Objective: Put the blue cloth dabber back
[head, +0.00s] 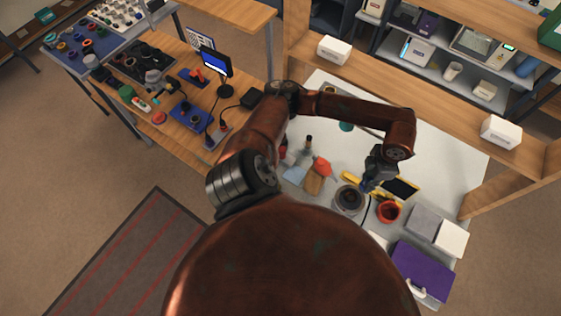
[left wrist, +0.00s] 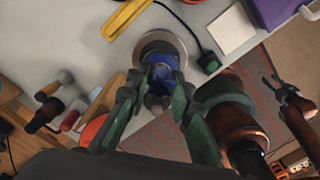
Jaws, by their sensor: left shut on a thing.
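My left gripper (head: 369,184) is over the white bench, beside and above a round metal dish (head: 349,201) with a dark middle. In the left wrist view my left gripper (left wrist: 158,104) has its green fingers shut on the blue cloth dabber (left wrist: 163,70). The dabber's blue part lines up with the round dish (left wrist: 181,44); I cannot tell whether it touches the dish. In the head view only a little blue shows by the fingertips. My right gripper (left wrist: 271,86) appears small at the right of the left wrist view, too small to judge its fingers.
A red cup (head: 389,211) stands just right of the dish. A black pad (head: 401,188) lies behind the cup. Grey and white boxes (head: 425,222) and a purple case (head: 422,270) fill the bench's right end. Brushes and bottles (head: 308,146) stand left. A black cable runs beside the dish.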

